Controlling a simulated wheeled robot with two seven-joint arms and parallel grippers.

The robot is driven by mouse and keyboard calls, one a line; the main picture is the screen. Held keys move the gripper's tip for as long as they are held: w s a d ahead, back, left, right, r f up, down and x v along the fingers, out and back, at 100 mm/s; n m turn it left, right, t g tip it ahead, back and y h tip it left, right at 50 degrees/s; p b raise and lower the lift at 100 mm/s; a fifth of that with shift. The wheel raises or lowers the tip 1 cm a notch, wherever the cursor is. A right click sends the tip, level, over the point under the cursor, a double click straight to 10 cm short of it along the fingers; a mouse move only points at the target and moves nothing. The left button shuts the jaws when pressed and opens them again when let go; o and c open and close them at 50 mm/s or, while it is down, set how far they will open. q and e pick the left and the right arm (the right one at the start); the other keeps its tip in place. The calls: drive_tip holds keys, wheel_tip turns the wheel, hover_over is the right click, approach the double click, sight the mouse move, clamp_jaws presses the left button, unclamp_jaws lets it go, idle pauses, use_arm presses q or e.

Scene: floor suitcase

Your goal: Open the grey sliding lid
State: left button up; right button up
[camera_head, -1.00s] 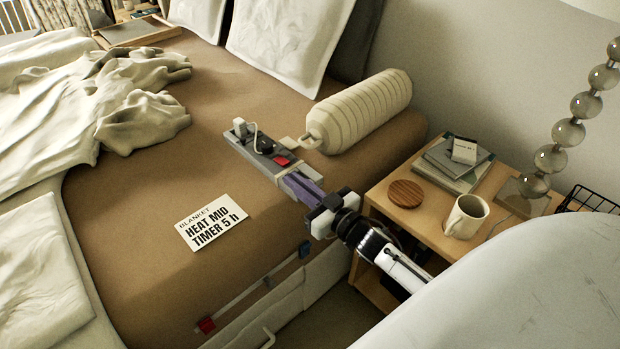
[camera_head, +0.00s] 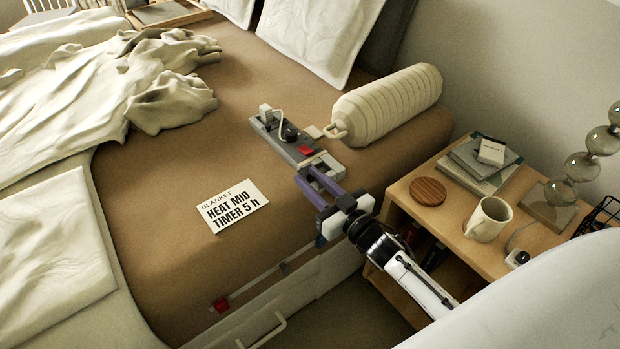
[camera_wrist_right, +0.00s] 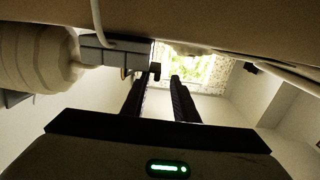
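A long grey strip (camera_head: 285,137) with a plug, a dark knob and a red switch lies on the brown bed near its right edge. Its near end has a pale band and grey part. I cannot make out which part is the grey sliding lid. My right gripper (camera_head: 313,176) has two purple fingers, apart and empty, just in front of the strip's near end; contact is unclear. In the right wrist view, the grey strip (camera_wrist_right: 112,50) shows upper left, beside the tip of one finger of my right gripper (camera_wrist_right: 165,76). My left gripper is not in view.
A cream bolster (camera_head: 390,105) lies behind the strip. A white text card (camera_head: 236,206) lies left on the bed. The wooden bedside table (camera_head: 455,213) at right holds a mug (camera_head: 488,220), books and a coaster. A thin rod with a red end (camera_head: 221,305) runs along the bed's side.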

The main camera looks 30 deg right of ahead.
use_arm(q)
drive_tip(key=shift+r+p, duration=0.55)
drive_tip(key=shift+p, duration=0.05)
use_arm(e)
drive_tip(key=s+d, duration=0.1)
drive_tip(key=s, duration=0.8)
drive_tip(key=shift+s+d, duration=0.25)
drive_tip(key=shift+s, duration=0.05)
